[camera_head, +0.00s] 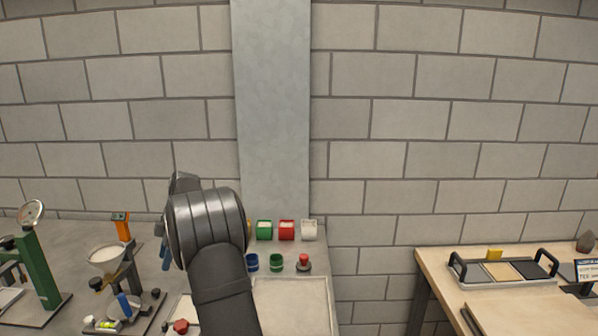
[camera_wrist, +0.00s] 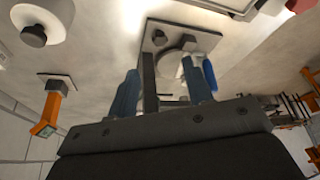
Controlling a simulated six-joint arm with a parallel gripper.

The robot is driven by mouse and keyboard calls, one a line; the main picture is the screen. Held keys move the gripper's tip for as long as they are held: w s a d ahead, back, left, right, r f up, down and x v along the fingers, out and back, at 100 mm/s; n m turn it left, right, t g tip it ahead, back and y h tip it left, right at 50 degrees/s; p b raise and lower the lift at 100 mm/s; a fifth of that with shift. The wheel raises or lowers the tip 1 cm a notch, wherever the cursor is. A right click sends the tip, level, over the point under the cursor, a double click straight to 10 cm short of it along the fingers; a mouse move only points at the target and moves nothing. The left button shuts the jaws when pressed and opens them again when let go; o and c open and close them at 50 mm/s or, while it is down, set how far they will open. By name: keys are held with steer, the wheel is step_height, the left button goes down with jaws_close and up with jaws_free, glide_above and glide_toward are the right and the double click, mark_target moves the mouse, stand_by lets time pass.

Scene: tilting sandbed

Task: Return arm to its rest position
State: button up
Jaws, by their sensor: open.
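My arm rises from the bottom of the head view, and its dark wrist hides most of my gripper there. A sliver of a blue finger shows at the wrist's left edge. In the wrist view, the two blue fingers of my gripper (camera_wrist: 161,72) stand apart, with nothing seen held between them. A square plate with a round pale part (camera_wrist: 182,42) lies beyond the fingers. I cannot tell the distance or whether the fingers touch it. No rest position is marked in either view.
A gap separates the wooden table (camera_head: 436,285).

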mark_target(156, 291)
steer(key=x, duration=1)
steer(key=shift+r, duration=0.1)
steer(key=shift+r, duration=0.1)
steer(key=v, duration=1.7)
steer(key=x, duration=1.7)
steer(key=shift+a+f, duration=0.1)
steer(key=shift+f, duration=0.2)
steer(key=shift+s+r+m+t+y, duration=0.15)
steer(key=shift+r+m+t+y, duration=0.15)
steer(key=shift+m, duration=0.7)
steer(key=m+t, duration=0.1)
steer(key=m, duration=0.1)
steer(key=m+t, duration=0.1)
steer(key=m, duration=0.2)
steer(key=shift+s, duration=0.2)
steer(key=m+t, duration=0.1)
steer(key=m, duration=0.3)
steer(key=shift+s+f+m+t, duration=0.1)
steer(key=shift+s+m+t, duration=0.1)
steer(key=shift+m+t, duration=0.2)
steer(key=shift+m+t+h, duration=0.5)
steer(key=shift+m, duration=0.9)
